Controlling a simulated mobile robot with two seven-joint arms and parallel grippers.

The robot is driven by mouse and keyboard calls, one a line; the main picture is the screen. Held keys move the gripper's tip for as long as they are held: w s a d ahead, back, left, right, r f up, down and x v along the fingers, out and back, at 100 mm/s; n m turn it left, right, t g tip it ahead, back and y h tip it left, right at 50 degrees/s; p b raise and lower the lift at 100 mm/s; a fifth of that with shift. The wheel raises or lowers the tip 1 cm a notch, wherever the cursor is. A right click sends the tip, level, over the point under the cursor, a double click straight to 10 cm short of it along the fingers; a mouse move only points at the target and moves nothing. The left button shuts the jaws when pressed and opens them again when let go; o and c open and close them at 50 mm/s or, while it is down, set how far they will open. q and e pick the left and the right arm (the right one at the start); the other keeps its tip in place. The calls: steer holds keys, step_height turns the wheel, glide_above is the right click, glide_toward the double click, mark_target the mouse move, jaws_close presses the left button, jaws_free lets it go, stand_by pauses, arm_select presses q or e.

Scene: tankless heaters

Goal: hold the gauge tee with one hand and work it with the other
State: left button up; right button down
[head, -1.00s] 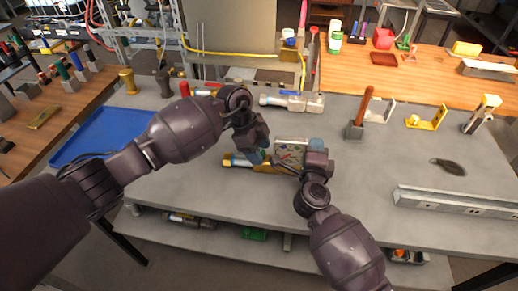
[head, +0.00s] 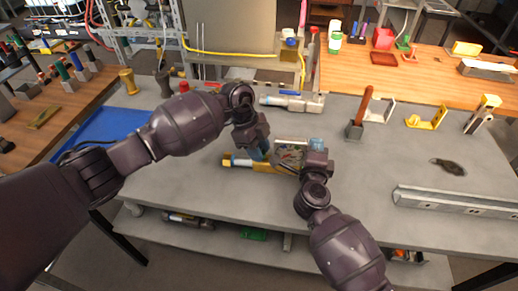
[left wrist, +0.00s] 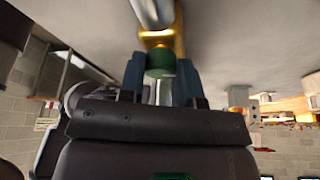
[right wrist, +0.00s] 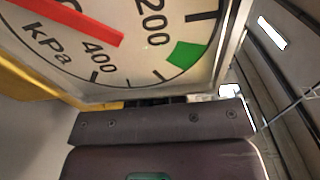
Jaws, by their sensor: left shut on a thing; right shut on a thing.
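The gauge tee lies low over the grey bench, with its brass body (head: 240,162) showing left of my left gripper. Its square gauge (head: 291,150) stands between my grippers. My left gripper (head: 258,151) is shut on the tee; in the left wrist view a green round part (left wrist: 160,62) sits between its fingers, with brass (left wrist: 162,40) and a metal pipe beyond. My right gripper (head: 312,146) is shut at the gauge's right side. The dial (right wrist: 150,45), marked kPa with a red needle, fills the right wrist view; the right fingertips are hidden there.
Behind lies a grey valve-like fitting (head: 291,103). A red-handled block (head: 355,130), a yellow bracket (head: 426,118) and a long metal channel (head: 455,203) are on the right. A blue tray (head: 92,133) is on the left. The front of the bench is clear.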

arm_select(q)
steer(key=m, duration=0.2)
steer(key=m+g+y, duration=0.1)
steer(key=m, duration=0.2)
steer(key=shift+w+d+g, duration=0.1)
steer(key=shift+g, duration=0.2)
steer(key=shift+m, duration=0.3)
steer(key=o, duration=0.9)
steer(key=shift+o, duration=0.2)
